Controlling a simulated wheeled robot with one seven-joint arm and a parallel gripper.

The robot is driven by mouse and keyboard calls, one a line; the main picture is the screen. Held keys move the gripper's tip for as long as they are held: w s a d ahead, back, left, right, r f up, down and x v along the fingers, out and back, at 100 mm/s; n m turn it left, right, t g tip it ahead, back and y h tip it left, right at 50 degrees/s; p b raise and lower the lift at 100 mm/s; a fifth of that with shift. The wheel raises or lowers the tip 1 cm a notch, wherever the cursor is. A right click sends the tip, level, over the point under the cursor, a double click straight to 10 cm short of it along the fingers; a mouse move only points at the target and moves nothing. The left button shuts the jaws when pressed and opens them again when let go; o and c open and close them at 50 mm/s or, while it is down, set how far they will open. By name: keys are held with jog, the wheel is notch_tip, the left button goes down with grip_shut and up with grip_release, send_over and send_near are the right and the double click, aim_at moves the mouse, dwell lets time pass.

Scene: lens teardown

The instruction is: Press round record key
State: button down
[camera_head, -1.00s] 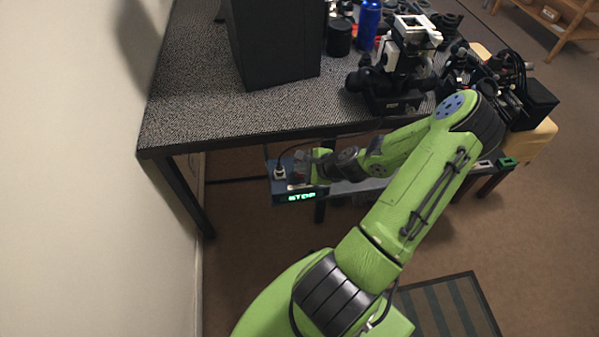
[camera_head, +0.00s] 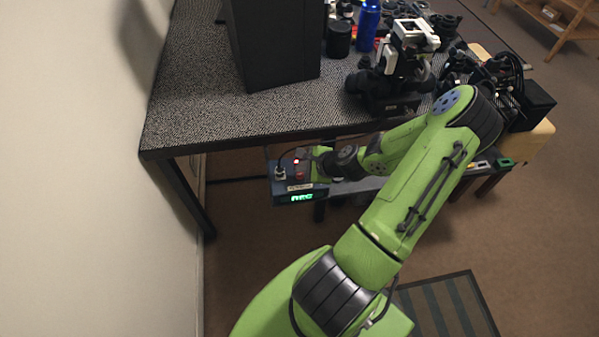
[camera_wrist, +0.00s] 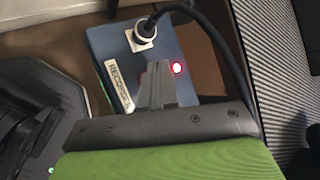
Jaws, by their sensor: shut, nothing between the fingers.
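The recorder is a blue box (camera_head: 285,190) just below the table's front edge. Its green display (camera_head: 301,198) appears to read "REC". In the wrist view the blue box (camera_wrist: 108,45) carries a "RECORDER" label (camera_wrist: 119,87), a white socket with a black plug (camera_wrist: 144,31) and a lit red light (camera_wrist: 177,68). My gripper (camera_wrist: 157,68) is shut and empty, its fingertips over the box top beside the red light. The round record key cannot be made out; the fingers may hide it. In the head view my gripper (camera_head: 305,167) is small over the box.
The textured table (camera_head: 200,120) bears a large black box (camera_head: 275,45), a microscope-like device (camera_head: 405,60) and a blue bottle (camera_head: 368,20). A black cable (camera_wrist: 215,35) runs from the plug close by my gripper. Floor (camera_head: 250,240) is free below.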

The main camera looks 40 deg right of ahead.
aim_at(302, 176)
notch_tip(302, 176, up, 6)
jog(key=p, duration=0.5)
jog(key=shift+p, duration=0.3)
jog(key=s+a+r+n+g+h+p, duration=0.1)
jog(key=a+r+n+g+p, duration=0.15)
jog(key=a+r+n, duration=0.55)
jog(key=a+r+n+g+p, duration=0.1)
jog(key=a+r+n+g, duration=0.3)
jog(key=r+n, duration=0.55)
jog(key=s+a+r+n+t+p, duration=0.1)
jog(key=s+a+r+n, duration=0.3)
jog(key=r, duration=0.4)
jog(key=s+a+r+n+t+p, duration=0.1)
jog(key=s+a+r+n+t, duration=0.1)
jog(key=s+a+r+n, duration=0.2)
jog(key=s+a+r, duration=0.3)
jog(key=s+r, duration=0.1)
jog(key=s, duration=0.1)
jog(key=shift+s, duration=0.3)
